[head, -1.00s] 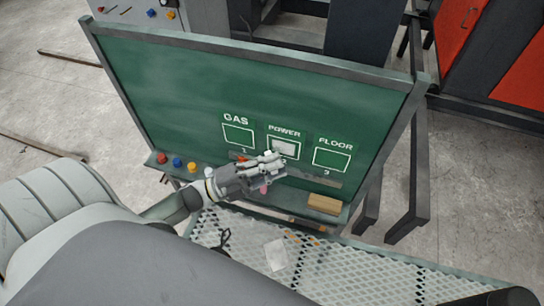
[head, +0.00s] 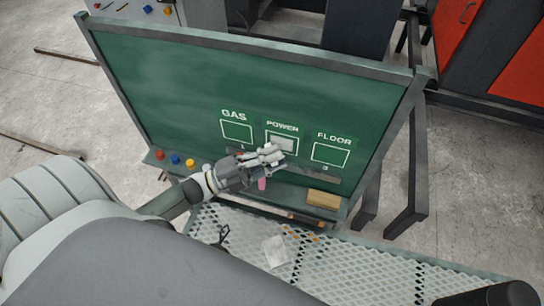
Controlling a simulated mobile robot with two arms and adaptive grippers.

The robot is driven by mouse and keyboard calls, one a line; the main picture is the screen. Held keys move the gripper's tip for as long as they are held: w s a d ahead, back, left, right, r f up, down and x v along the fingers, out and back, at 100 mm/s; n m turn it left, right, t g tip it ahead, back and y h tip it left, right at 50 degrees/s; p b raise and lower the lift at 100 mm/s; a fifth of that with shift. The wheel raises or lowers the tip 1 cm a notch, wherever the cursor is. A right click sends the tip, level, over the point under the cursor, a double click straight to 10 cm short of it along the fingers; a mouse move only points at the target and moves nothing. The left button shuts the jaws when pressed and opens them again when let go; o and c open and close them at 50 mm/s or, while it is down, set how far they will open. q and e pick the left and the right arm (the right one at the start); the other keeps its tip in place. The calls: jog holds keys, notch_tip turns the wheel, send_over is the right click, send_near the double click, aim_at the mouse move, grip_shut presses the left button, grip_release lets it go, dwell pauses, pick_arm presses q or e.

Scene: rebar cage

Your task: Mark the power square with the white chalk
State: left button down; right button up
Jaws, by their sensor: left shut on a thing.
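The green chalkboard (head: 190,90) has three outlined squares labelled GAS (head: 237,132), POWER (head: 290,139) and FLOOR (head: 331,154). The power square is the middle one and has a whitish filled patch inside it. My left gripper (head: 274,155) is in front of the board, at the lower edge of the power square, and covers part of that edge. It is shut on a small white piece, apparently the white chalk, mostly hidden by the fingers. I cannot tell whether the chalk touches the board. My right gripper is not in view.
The board's ledge holds red, blue (head: 175,160) and yellow pieces at left, a pink piece (head: 262,184) and a wooden block (head: 323,199) at right. A mesh table (head: 370,275) stands in front, with a pale packet (head: 275,250) on it. Red cabinets stand at upper right.

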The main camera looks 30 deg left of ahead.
pick_arm(q)
jog(key=shift+w, duration=0.2)
jog(key=shift+d, duration=0.1)
dwell(1.4)
jog(key=shift+s, duration=0.1)
jog(key=shift+s+d+p, duration=0.2)
jog(key=shift+s+p, duration=0.1)
jog(key=shift+s, duration=0.65)
jog(key=shift+s+d+p, duration=0.2)
jog(key=shift+s+p, duration=0.1)
jog(key=shift+s, duration=0.65)
jog(key=shift+s+d+p, duration=0.2)
jog(key=shift+s+p, duration=0.1)
jog(key=shift+s, duration=0.65)
